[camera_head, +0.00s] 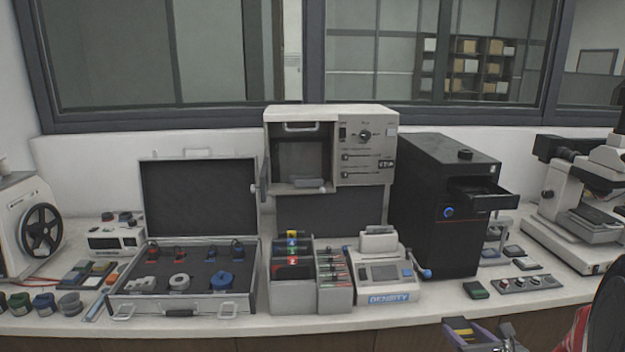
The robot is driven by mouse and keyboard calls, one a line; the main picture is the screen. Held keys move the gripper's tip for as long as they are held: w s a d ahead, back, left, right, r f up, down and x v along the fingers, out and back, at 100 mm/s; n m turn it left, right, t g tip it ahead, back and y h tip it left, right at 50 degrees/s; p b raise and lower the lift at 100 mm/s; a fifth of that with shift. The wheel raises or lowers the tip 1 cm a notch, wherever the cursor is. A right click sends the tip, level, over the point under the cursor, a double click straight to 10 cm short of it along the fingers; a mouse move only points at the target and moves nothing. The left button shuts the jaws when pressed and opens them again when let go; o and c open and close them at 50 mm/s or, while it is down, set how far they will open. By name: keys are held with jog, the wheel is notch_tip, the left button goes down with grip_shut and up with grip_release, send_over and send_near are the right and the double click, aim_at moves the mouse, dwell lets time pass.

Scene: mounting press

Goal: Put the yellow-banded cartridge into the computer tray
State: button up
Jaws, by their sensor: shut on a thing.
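My gripper (478,334) is at the bottom edge, right of centre, partly cut off by the frame. It is shut on a dark piece with a yellow band, which looks like the yellow-banded cartridge (462,332). It is in front of the bench and well below the computer tray. The black computer (440,205) stands right of centre on the bench. Its tray (487,200) sticks out to the right near the top, and its inside looks dark. The cartridge's lower part is hidden or out of frame.
A grey rack (289,297) with coloured labels stands beside the density meter (385,275). A blue-tipped lever (424,273) is before the computer. A control strip (527,283) and a green block (475,290) lie below the tray. A microscope (580,200) stands at right.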

jog(key=w+a+n+y, duration=0.2)
jog(key=a, duration=0.9)
jog(key=w+a+n+y, duration=0.1)
jog(key=w+a+y, duration=0.1)
jog(key=a, duration=0.9)
jog(key=shift+w+a+n+g, duration=0.15)
jog(key=shift+a+n+g, duration=0.2)
jog(key=shift+n+g, duration=0.05)
jog(key=shift+r, duration=0.1)
jog(key=shift+a, duration=0.1)
